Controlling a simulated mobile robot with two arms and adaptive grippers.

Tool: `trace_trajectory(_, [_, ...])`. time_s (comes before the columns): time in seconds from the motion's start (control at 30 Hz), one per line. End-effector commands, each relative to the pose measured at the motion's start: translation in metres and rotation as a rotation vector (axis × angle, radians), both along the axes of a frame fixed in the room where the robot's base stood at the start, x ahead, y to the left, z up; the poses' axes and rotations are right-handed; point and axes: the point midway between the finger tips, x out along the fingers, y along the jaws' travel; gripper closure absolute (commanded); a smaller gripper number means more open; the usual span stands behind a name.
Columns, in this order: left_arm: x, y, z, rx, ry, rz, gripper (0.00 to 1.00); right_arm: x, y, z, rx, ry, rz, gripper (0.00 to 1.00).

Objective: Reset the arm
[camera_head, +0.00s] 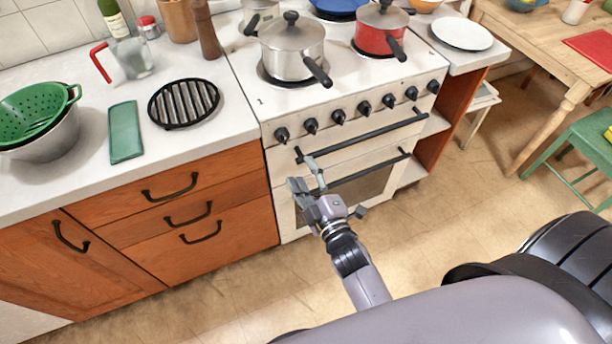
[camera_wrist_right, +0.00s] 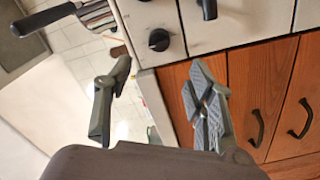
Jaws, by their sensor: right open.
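My right gripper (camera_head: 306,184) is in front of the white stove, near the left side of its oven front. In the right wrist view the gripper (camera_wrist_right: 160,105) is open, its two fingers well apart with nothing between them. It appears apart from the stove front and the drawers. The right arm comes up from the lower right of the head view. My left gripper does not show in either view.
The stove (camera_head: 335,120) carries a steel pot (camera_head: 292,48) and a red pot (camera_head: 381,30), with handles over the front. Wooden drawers (camera_head: 190,215) stand left. A green colander (camera_head: 35,112) and black trivet (camera_head: 184,103) are on the counter.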

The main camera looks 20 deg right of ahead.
Motion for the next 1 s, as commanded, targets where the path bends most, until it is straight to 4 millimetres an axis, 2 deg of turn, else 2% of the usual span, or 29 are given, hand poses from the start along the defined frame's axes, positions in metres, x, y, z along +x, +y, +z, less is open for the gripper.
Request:
trace_trajectory(0.13, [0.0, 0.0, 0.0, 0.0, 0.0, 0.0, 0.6, -0.006, 0.0, 0.0, 0.0, 0.0, -0.001, 0.5])
trace_trajectory(0.6, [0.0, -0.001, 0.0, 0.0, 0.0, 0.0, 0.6, -0.006, 0.0, 0.0, 0.0, 0.0, 0.0, 0.5])
trace_trajectory(0.7, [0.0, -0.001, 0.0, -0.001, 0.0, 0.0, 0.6, -0.007, 0.001, -0.008, 0.012, 0.017, 0.003, 0.5])
trace_trajectory(0.77, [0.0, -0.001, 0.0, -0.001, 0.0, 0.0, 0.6, -0.008, 0.003, -0.024, 0.039, 0.053, 0.007, 0.5])
trace_trajectory(0.87, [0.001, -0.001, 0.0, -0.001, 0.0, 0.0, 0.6, -0.016, 0.01, -0.074, 0.115, 0.164, 0.015, 0.5])
trace_trajectory(0.97, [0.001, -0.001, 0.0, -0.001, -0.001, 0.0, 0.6, -0.036, 0.018, -0.143, 0.223, 0.329, 0.008, 0.5])
trace_trajectory(1.0, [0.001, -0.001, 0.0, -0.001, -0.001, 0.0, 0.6, -0.047, 0.02, -0.173, 0.266, 0.402, -0.001, 0.5])
